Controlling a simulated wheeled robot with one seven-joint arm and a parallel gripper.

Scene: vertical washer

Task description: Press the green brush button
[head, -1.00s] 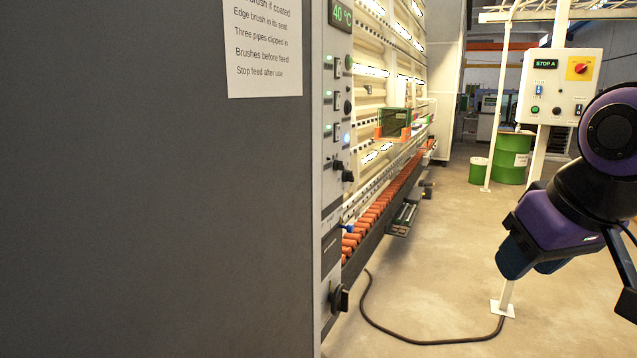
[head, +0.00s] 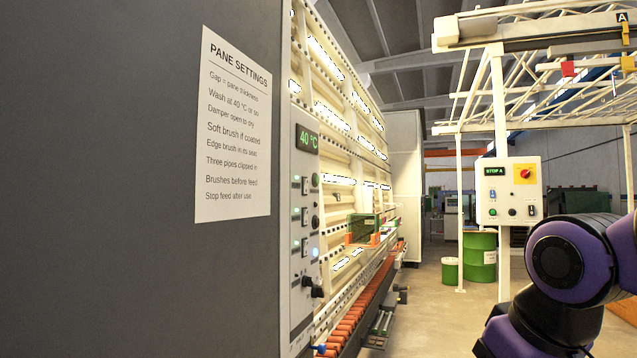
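The washer's narrow grey control panel (head: 304,235) shows at an angle, just right of the dark cabinet side. It carries a display (head: 308,139) reading 40 °C. A lit bluish-white button (head: 315,252) is in the third row. The labels are too small to read, so I cannot tell which is the brush button. My gripper is not in view; only my purple and black arm shows at lower right.
A dark cabinet side with a PANE SETTINGS sheet (head: 234,130) fills the left. Orange rollers (head: 350,318) run along the washer. A STOP A box (head: 508,190) stands on a post at right. Green drums (head: 478,256) are behind. Open floor lies between washer and post.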

